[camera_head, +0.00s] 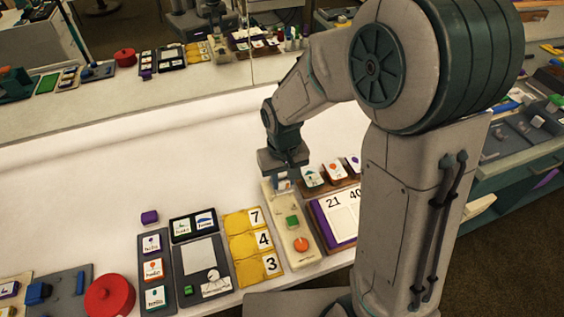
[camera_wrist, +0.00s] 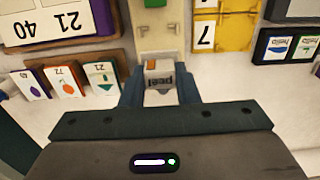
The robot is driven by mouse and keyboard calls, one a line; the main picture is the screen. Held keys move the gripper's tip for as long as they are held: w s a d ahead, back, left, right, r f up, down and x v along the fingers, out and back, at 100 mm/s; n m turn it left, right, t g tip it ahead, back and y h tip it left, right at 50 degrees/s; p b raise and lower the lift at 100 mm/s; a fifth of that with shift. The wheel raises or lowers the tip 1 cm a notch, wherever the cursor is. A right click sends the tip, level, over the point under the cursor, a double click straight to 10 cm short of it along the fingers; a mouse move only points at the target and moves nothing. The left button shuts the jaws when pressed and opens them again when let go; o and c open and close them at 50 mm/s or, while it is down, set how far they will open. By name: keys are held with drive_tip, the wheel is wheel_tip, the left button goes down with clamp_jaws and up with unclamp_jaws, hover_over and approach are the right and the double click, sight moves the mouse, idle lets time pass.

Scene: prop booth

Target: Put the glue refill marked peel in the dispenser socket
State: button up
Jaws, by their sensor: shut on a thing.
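My gripper (camera_wrist: 161,92) is shut on a small pale block, the glue refill (camera_wrist: 160,77), with "peel" lettering and an orange patch. In the head view my gripper (camera_head: 283,168) is at the far end of the cream dispenser board (camera_head: 284,211), and the refill (camera_head: 284,185) shows just below its jaws. The board has a green square and an orange round knob. In the wrist view the dispenser (camera_wrist: 161,38) lies straight beyond the refill. The jaws and refill cover the spot beneath, so I cannot tell whether the refill is in the socket or above it.
A purple number board (camera_head: 319,222) and fruit cards (camera_head: 335,172) stand close on the right. A yellow number tray (camera_head: 240,251), a grey tray (camera_head: 177,268) and a red round pot (camera_head: 110,294) lie left. White counter is clear at the upper left. A mirror reflects the scene behind.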

drive_tip(key=shift+s+f+b, duration=0.15)
drive_tip(key=shift+f+b, duration=0.3)
drive_tip(key=shift+f, duration=0.15)
drive_tip(key=shift+f+b, duration=2.15)
drive_tip(key=shift+f, duration=0.65)
drive_tip(key=o, duration=1)
drive_tip(key=shift+o, duration=0.2)
wheel_tip(320, 180, up, 14)
drive_tip(key=shift+f+p, duration=0.1)
drive_tip(key=shift+p, duration=0.3)
